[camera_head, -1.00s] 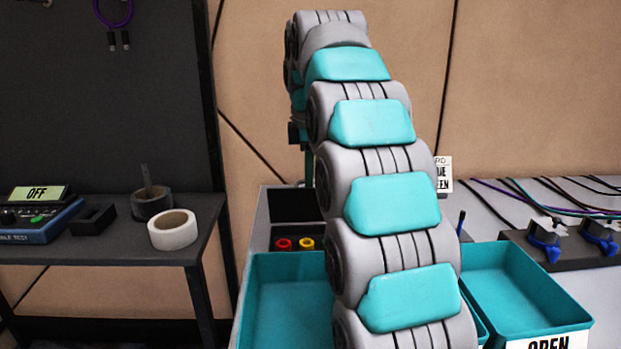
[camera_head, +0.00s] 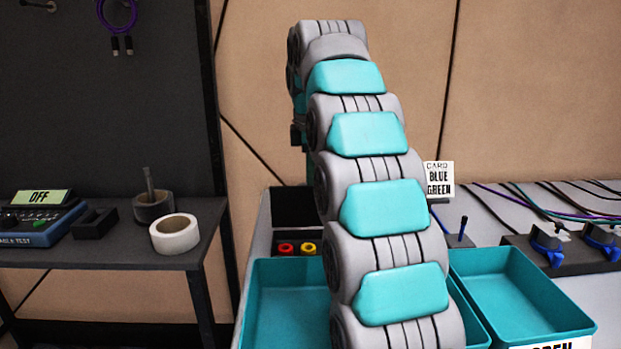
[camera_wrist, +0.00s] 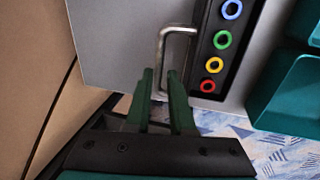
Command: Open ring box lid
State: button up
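The ring box lid (camera_wrist: 110,45) is a flat grey panel in the wrist view, with a U-shaped metal handle (camera_wrist: 161,55). Beside it is the black ring strip (camera_wrist: 235,50) with blue, green, yellow and red rings. My gripper (camera_wrist: 161,73) has two dark green fingers spread apart. One length of the handle runs down between them, with gaps visible on both sides. In the head view the ring box (camera_head: 265,225) is partly hidden behind my arm; a red ring (camera_head: 286,249) and a yellow ring (camera_head: 308,249) show. My gripper is hidden there.
Teal bins (camera_head: 520,290) stand in front of the box on both sides of my arm. A card reading blue, green (camera_head: 439,179) stands behind. Blue clamps (camera_head: 548,248) and cables lie at right. A dark side table (camera_head: 110,250) with tape rolls is at left.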

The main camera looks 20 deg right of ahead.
jog(key=shift+o, duration=1.4)
jog(key=shift+f, duration=0.1)
jog(key=shift+s, duration=0.1)
